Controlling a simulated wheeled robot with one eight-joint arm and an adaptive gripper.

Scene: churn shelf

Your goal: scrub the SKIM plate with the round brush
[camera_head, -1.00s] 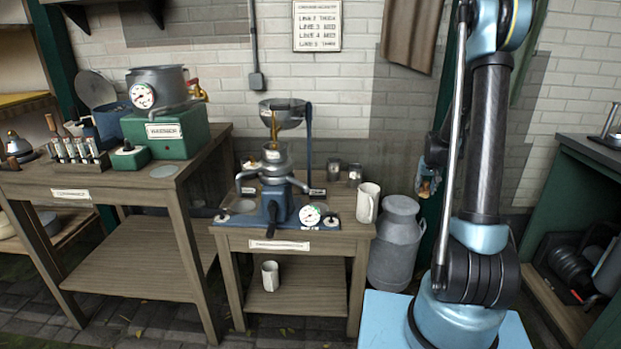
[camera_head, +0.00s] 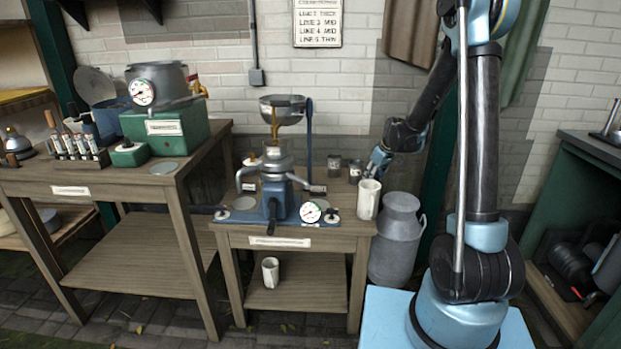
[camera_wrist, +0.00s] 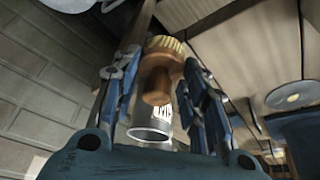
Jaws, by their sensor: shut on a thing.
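My gripper (camera_head: 374,167) is low over the right end of the small table, just behind the white jug (camera_head: 367,200). In the wrist view my gripper (camera_wrist: 160,78) has its two blue fingers on either side of a round brush (camera_wrist: 158,86) and is shut on it. The brush has a brown wooden handle and a ring of pale bristles. A metal tin (camera_wrist: 152,133) with a partly hidden label shows beyond the brush. I cannot make out a plate marked SKIM in either view.
The cream separator (camera_head: 276,190) stands mid-table, with two small tins (camera_head: 333,165) behind its right side. A milk can (camera_head: 397,240) stands right of the table. The left table holds a green-based pot (camera_head: 165,130) and a vial rack (camera_head: 80,158).

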